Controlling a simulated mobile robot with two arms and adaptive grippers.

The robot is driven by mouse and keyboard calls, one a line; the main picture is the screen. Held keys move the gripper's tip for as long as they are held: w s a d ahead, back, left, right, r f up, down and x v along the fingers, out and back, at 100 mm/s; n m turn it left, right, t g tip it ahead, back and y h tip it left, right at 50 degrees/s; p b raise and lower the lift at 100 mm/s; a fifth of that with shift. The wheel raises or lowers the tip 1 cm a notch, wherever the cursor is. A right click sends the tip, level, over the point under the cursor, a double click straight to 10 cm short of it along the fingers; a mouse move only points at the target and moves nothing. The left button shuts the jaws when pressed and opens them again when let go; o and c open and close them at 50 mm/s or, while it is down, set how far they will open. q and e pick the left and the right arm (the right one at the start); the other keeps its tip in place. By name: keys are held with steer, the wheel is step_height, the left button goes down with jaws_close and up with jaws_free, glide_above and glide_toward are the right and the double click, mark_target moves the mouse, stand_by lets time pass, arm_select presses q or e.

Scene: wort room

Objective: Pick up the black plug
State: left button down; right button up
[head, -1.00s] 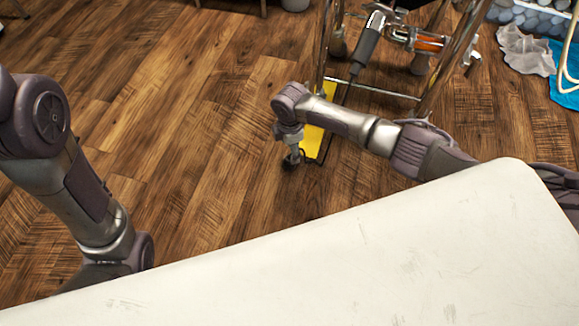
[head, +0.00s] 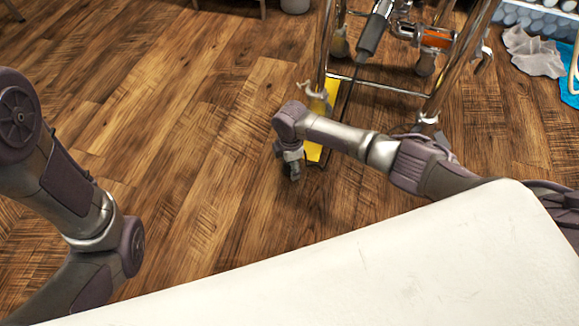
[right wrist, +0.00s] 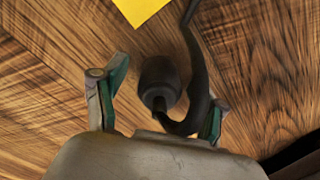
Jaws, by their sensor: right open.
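The black plug (right wrist: 160,82) lies over the wood floor in the right wrist view, between the two fingers of my right gripper (right wrist: 164,92). A black cord (right wrist: 196,70) curves past its right side and bends back under it near the palm. Both fingers stand apart from the plug, with green inner pads showing. In the head view my right gripper (head: 291,170) points down close to the floor, beside a yellow strip. The plug cannot be made out there. My left arm is at the left edge, its gripper out of the picture.
A metal-framed stand (head: 385,88) holding tools is behind my right arm. The yellow strip (head: 314,153) lies at its left foot. A white tabletop (head: 380,270) fills the front. Grey and blue cloths (head: 535,50) lie at the far right. The floor to the left is clear.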

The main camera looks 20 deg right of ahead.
steer(key=c, duration=1.2)
steer(key=shift+r, duration=0.1)
